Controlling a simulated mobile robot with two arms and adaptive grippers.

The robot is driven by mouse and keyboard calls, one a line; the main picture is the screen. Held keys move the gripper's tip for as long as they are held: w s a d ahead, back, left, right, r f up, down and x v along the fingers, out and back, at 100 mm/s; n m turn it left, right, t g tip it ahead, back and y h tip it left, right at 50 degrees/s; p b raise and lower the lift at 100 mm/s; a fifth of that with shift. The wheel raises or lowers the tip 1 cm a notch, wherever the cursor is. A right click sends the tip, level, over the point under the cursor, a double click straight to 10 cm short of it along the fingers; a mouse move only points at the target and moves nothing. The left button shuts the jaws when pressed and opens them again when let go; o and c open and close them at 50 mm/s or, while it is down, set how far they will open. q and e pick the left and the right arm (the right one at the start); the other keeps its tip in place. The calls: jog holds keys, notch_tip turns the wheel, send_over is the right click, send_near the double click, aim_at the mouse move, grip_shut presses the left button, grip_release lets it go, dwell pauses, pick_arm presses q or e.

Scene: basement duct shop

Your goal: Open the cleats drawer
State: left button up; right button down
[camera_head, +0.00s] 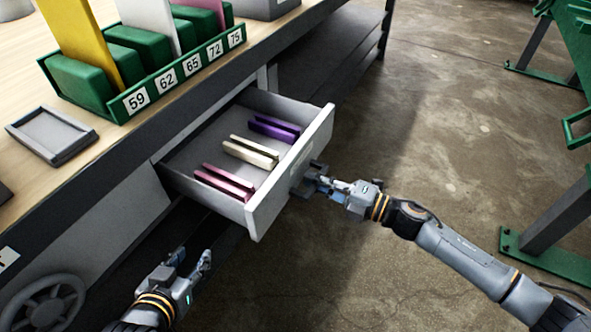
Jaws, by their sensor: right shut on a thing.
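The cleats drawer (290,172) is a white drawer standing well out from the front of the workbench. A pink cleat (224,182), a cream cleat (250,152) and a purple cleat (275,128) lie inside it. My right gripper (314,183) is at the outside of the drawer front, shut on its dark handle (300,180), which it partly hides. My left gripper (194,260) is below and to the left of the drawer, touching nothing, and its fingers look apart.
The bench top (22,96) holds a green numbered rack (120,110) with upright plates and a small grey tray (52,135). A grey handwheel (45,305) is at lower left. Green-footed stands (550,258) are at right. The concrete floor between is clear.

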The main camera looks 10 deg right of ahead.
pick_arm(q)
jog(key=shift+s+a+f+g, duration=0.2)
jog(key=shift+s+f+g, duration=0.2)
jog(key=shift+s+f, duration=0.1)
pick_arm(e)
jog(key=shift+v, duration=2.15)
jog(key=c, duration=1.4)
grip_release()
jog(key=shift+o, duration=0.2)
jog(key=v, duration=1.2)
